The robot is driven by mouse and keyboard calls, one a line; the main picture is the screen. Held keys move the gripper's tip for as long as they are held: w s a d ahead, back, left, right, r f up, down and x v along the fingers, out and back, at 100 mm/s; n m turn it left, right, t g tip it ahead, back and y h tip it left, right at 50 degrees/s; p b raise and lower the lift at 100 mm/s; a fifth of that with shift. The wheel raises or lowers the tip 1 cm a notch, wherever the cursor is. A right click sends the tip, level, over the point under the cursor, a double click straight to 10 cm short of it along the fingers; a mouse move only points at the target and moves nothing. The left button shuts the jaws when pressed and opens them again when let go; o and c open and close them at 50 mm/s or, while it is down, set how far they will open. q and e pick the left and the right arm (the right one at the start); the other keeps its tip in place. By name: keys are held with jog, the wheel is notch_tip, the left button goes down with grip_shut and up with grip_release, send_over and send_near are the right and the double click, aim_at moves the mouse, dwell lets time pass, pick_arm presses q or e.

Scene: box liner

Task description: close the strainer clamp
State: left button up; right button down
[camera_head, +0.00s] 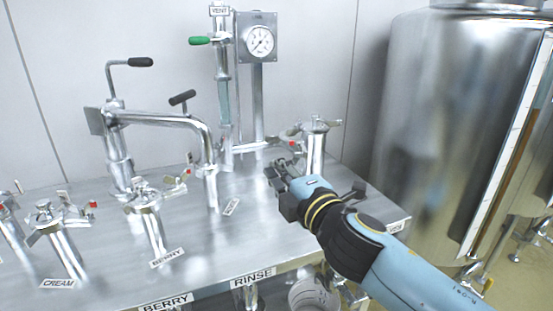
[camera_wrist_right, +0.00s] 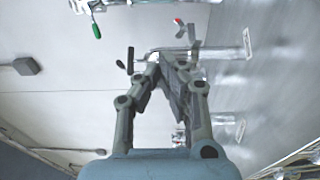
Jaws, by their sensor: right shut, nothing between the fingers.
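My right gripper (camera_head: 284,172) reaches in from the lower right, low over the steel table. Its fingers are shut and empty; in the wrist view the fingertips (camera_wrist_right: 160,62) meet. A short steel post (camera_head: 317,145) with a capped, clamped top stands just behind and to the right of the fingers. A red-tipped clamp handle (camera_head: 292,131) sticks out from its left side near the top. I cannot tell whether this clamp is open or shut, nor read a strainer label. The fingers do not visibly touch the handle. My left gripper is not in view.
A bent pipe (camera_head: 165,119) with black handles stands left of the gripper. A valve with a green handle (camera_head: 200,41) and a gauge (camera_head: 261,41) rise behind. Other clamped posts, labelled CREAM (camera_head: 66,250) and BERRY (camera_head: 150,225), stand left. A large tank (camera_head: 425,120) is at right.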

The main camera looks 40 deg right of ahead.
aim_at(284, 142)
jog(key=w+d+p, duration=0.1)
jog(key=w+d, duration=0.1)
jog(key=w, duration=0.8)
jog(key=s+d, duration=0.2)
jog(key=d, duration=0.1)
jog(key=shift+s+d+f, duration=0.15)
jog(key=shift+d, duration=0.1)
jog(key=shift+s, duration=0.1)
jog(key=shift+d, duration=0.1)
